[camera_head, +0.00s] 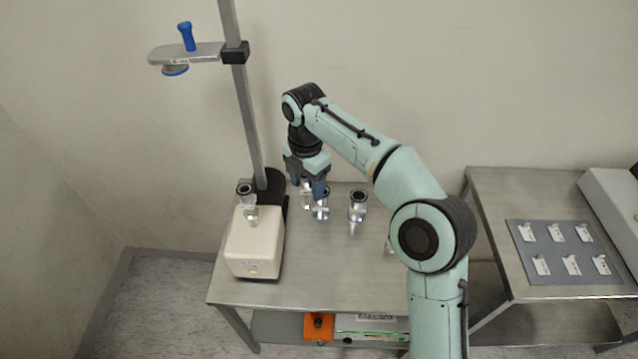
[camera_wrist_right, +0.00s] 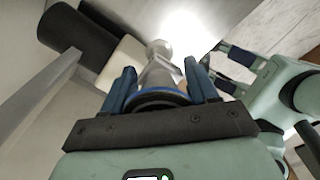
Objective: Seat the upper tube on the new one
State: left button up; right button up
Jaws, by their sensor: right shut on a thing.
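My right gripper (camera_head: 308,186) reaches down over the table from the right. In the wrist view its blue fingers (camera_wrist_right: 161,88) close on a metal tube piece (camera_wrist_right: 158,72) with a dark and blue ring at its near end. It shows in the head view as a shiny piece (camera_head: 320,208) under the fingers; whether it touches the table is unclear. A similar tube (camera_head: 357,207) stands upright to its right. Another tube (camera_head: 247,198) stands on the cream box (camera_head: 253,250). My left gripper (camera_wrist_right: 230,68) shows only in the wrist view, with its fingers apart.
A grey post (camera_head: 242,100) rises behind the box. It carries a bracket (camera_head: 195,54) with a blue knob (camera_head: 187,36). A side table (camera_head: 490,210) holds a dark mat (camera_head: 550,248) with several small labelled packets. The table (camera_head: 290,288) is bare at the front.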

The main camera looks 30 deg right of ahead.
jog(key=w+a+r+n+p, duration=0.2)
jog(key=w+a+r+p, duration=0.1)
jog(key=a+r+p, duration=0.3)
jog(key=w+a+r+n+p, duration=0.3)
jog(key=w+a+r+p, duration=0.1)
jog(key=a+r, duration=0.35)
jog(key=f, duration=0.4)
jog(key=shift+s+d+f, duration=0.3)
jog(key=shift+f, duration=0.05)
jog(key=shift+s+f, duration=0.1)
jog(key=shift+f, duration=0.55)
pick_arm(q)
jog(key=w+r+t, duration=0.1)
jog(key=w+r, duration=0.8)
jog(key=r, duration=0.4)
jog(key=shift+r, duration=0.25)
jog(key=shift+w+r, duration=0.2)
jog(key=shift+w, duration=0.05)
jog(key=shift+s+f, duration=0.1)
jog(key=shift+s, duration=0.05)
pick_arm(e)
jog(key=shift+f, duration=0.6)
